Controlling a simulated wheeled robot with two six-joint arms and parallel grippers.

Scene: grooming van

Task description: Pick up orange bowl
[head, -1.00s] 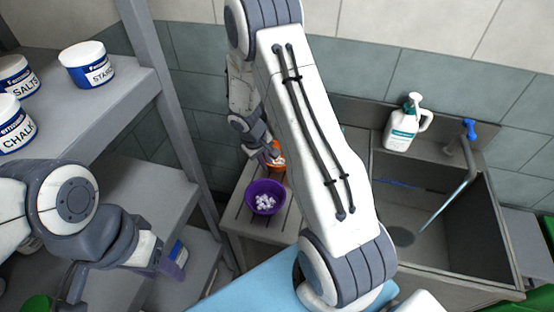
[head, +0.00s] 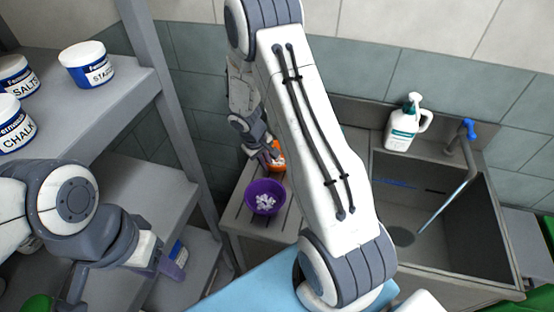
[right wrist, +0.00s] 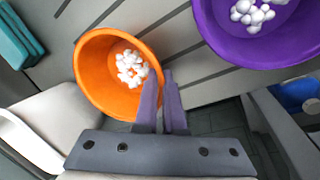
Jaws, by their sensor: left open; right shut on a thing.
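The orange bowl (head: 278,161) is on the slatted grey surface behind the purple bowl, largely hidden by my right arm in the head view. In the right wrist view the orange bowl (right wrist: 92,82) holds several white balls. My right gripper (right wrist: 163,78) is shut on its near right rim, one finger on each side of the wall. It also shows in the head view (head: 270,157). I cannot tell whether the bowl is clear of the surface. My left gripper (head: 176,262) is open and empty by the lower shelves at left, far from the bowl.
A purple bowl (head: 262,187) with white balls stands close beside the orange one. A sink (head: 455,250) with a tap and a white pump bottle (head: 402,128) is at right. Shelves (head: 110,85) with labelled tubs stand at left. A teal object (right wrist: 18,45) lies beyond the bowl.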

